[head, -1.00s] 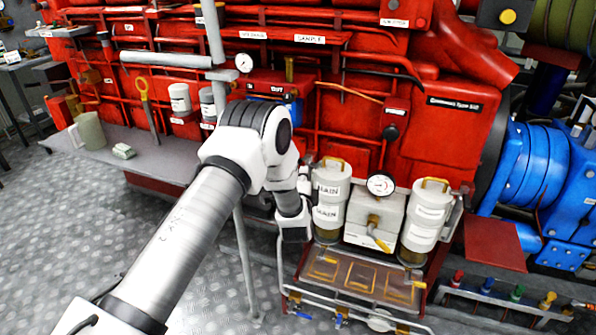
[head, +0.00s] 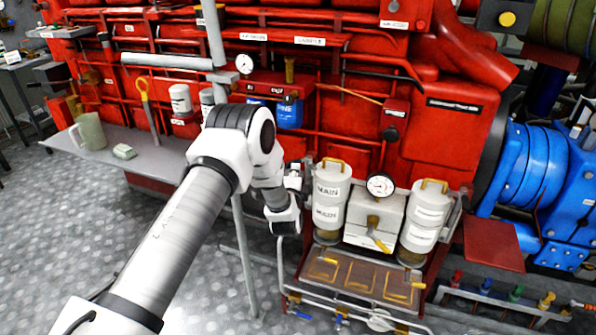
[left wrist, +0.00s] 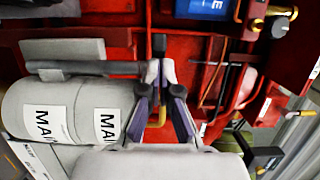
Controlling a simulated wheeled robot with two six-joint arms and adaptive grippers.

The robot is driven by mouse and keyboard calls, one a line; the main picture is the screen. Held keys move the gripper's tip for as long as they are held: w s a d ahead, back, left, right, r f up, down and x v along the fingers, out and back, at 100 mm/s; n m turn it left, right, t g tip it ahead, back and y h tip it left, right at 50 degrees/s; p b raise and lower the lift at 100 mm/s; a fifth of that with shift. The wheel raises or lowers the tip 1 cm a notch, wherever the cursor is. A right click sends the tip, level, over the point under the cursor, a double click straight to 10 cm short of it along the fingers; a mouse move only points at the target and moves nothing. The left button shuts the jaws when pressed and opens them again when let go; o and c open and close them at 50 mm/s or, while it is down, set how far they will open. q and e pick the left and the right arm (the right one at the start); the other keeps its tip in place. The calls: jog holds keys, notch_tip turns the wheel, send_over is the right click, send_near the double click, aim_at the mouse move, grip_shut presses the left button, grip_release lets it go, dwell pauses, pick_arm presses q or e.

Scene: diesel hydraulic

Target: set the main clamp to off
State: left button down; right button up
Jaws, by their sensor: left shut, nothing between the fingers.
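The white MAIN canister (head: 331,190) stands upright at the left of the filter unit, with a yellow handle on its lid. In the left wrist view the MAIN canister (left wrist: 65,110) lies across the left side. A dark bar (left wrist: 95,68) runs along it towards my fingers; it looks like part of the clamp, but I cannot tell its setting. My left gripper (left wrist: 160,75) is shut and empty, its fingertips by the bar's end; I cannot tell if they touch. In the head view the left gripper (head: 293,180) is just left of the canister, partly hidden by its wrist. My right gripper is not in view.
A pressure gauge (head: 380,184) and a grey box with a yellow lever (head: 378,238) stand between the MAIN canister and a second white canister (head: 426,222). A red engine wall (head: 440,135) is close behind. A grey upright pole (head: 244,260) stands left of the unit.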

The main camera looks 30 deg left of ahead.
pick_arm(q)
jog(key=shift+a+r+p, duration=0.1)
jog(key=shift+a+p, duration=0.35)
jog(key=shift+a, duration=0.45)
jog(key=shift+w+a+p, duration=0.3)
jog(key=shift+a, duration=0.65)
jog(key=shift+w+a, duration=0.6)
jog(key=shift+a, duration=0.2)
jog(key=shift+w+a, duration=0.55)
jog(key=shift+a, duration=0.2)
jog(key=shift+w, duration=0.1)
